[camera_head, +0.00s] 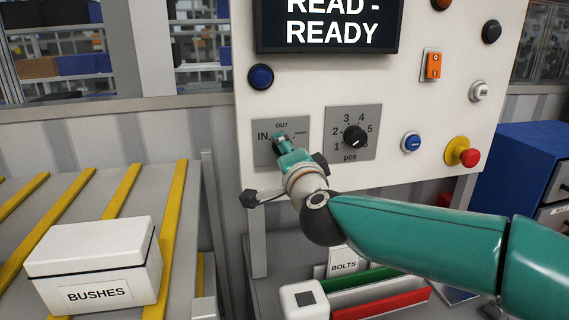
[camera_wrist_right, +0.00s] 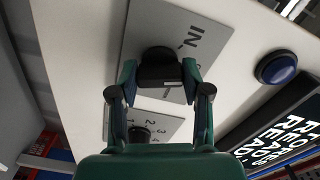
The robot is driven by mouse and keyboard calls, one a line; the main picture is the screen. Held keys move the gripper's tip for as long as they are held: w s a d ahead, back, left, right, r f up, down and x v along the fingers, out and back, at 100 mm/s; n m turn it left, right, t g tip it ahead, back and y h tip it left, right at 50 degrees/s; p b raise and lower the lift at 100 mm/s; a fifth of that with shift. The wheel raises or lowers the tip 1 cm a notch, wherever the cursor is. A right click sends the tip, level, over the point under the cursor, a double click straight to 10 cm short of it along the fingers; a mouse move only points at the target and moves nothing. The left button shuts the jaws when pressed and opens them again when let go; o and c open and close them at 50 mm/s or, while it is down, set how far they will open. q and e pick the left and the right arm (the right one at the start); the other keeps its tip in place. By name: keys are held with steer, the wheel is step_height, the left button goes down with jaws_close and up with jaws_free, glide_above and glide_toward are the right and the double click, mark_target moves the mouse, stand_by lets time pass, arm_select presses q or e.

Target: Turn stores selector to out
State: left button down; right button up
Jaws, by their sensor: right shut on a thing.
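The stores selector's grey plate (camera_head: 262,157) is on the white control panel, marked IN at its left and OUT at its top; a further label at its right is too small to read. My right gripper (camera_head: 280,142) is at the plate, largely covering the knob in the head view. In the right wrist view the black selector knob (camera_wrist_right: 159,58) sits between the two fingers of my right gripper (camera_wrist_right: 160,76), which is shut on it. I cannot tell which mark the knob points to. My left gripper is not in view.
A numbered pcs dial (camera_head: 354,137) is close to the right of the selector. A blue button (camera_head: 261,77) is above it, and a red emergency knob (camera_head: 469,157) is farther right. A BUSHES box (camera_head: 95,265) stands at lower left. Bolts and coloured bins are below my arm.

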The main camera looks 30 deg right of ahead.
steer(key=shift+f+m+b, duration=0.15)
steer(key=shift+m+b, duration=0.85)
steer(key=shift+m, duration=0.9)
steer(key=o, duration=1.2)
steer(key=shift+d, duration=0.1)
steer(key=shift+c, duration=0.2)
steer(key=v, duration=1.2)
